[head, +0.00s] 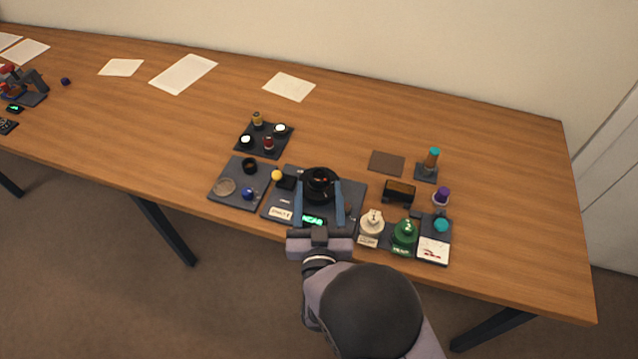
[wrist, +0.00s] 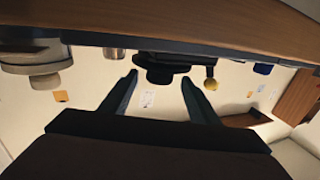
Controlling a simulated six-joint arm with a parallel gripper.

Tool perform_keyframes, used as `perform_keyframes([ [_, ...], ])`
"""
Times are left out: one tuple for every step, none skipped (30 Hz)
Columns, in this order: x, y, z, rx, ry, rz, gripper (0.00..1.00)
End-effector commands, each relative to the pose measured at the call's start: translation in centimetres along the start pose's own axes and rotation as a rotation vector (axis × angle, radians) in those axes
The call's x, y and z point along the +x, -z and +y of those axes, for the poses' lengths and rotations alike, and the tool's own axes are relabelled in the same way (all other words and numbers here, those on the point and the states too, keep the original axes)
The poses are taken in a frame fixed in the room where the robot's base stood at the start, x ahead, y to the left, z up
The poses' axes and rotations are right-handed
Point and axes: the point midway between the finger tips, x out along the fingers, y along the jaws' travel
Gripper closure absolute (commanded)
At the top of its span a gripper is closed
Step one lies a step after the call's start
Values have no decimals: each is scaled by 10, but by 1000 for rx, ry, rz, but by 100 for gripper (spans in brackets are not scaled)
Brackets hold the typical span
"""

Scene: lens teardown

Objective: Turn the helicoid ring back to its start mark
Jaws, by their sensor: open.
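The helicoid ring is part of a black round lens body (head: 320,181) on a dark plate (head: 356,189) near the front edge of the table. Small reddish marks show inside it; I cannot make out a start mark. My gripper (head: 318,186) is open, its two blue-grey fingers reaching in from the front, one on each side of the lens body in the picture. I cannot tell whether they touch it. In the wrist view, the open fingers (wrist: 160,79) point at a dark shape (wrist: 160,62), probably the lens body.
A green lit display (head: 313,220) and a white label (head: 281,214) sit at the plate's front. A small tray (head: 229,175) is left. Cream (head: 371,222) and green (head: 404,232) knob-like parts stand close right. Another tray (head: 263,135) lies behind. The table's far right is clear.

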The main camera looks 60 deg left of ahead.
Motion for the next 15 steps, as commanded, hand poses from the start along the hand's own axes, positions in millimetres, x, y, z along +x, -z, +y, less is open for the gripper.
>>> perform_keyframes([
  [-6, -1, -1, 0, 2, 0, 44],
  [-10, -1, -1, 0, 1, 0, 44],
  [-13, -1, -1, 0, 2, 0, 44],
  [-16, -1, -1, -1, 1, -1, 44],
  [-18, -1, -1, -1, 1, 0, 44],
  [-20, 0, -1, -1, 1, 1, 44],
  [-22, 0, 0, -1, 1, 1, 44],
  [-23, 0, 0, -1, 1, 0, 44],
  [-24, 0, 0, -1, 0, 0, 44],
  [-25, 0, 0, -1, 0, 0, 44],
  [-25, 0, 0, 0, 0, 0, 44],
  [-25, 0, 0, 0, 0, 0, 44],
  [-25, 0, 0, 0, 0, 1, 44],
  [-25, 0, 0, 0, 0, 1, 44],
  [-25, 0, 0, 0, 0, 1, 44],
])
